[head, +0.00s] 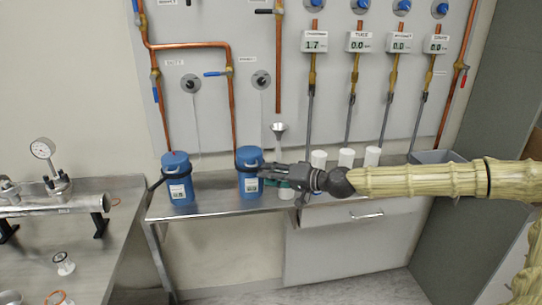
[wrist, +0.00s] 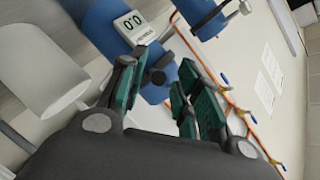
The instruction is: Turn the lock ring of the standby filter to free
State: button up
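Two blue filter housings stand on the steel bench in the head view: a left one (head: 177,185) and a right one (head: 249,184). Each has a dark ring with a handle; the left ring's handle (head: 154,184) sticks out to the left. The labels are too small to tell which is standby. My gripper (head: 272,174) is at the right side of the right housing. In the wrist view, my gripper (wrist: 162,92) is open, its green-padded fingers apart. A dark knob-like part (wrist: 158,76) on the blue housing (wrist: 100,28) shows between them; contact cannot be told.
White cylinders (head: 345,157) stand right of my gripper, close to my arm. A funnel (head: 278,128) is behind it. Copper pipes (head: 232,100) run down the back panel. Bare bench (head: 213,198) lies between the housings.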

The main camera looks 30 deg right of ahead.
jog(key=shift+w+r, duration=0.2)
jog(key=shift+r, duration=1.35)
jog(key=shift+s+r, duration=0.15)
jog(key=shift+r, duration=0.35)
jog(key=shift+s+r, duration=0.15)
jog(key=shift+r, duration=0.35)
jog(key=shift+w+r, duration=0.15)
jog(key=shift+r, duration=1.8)
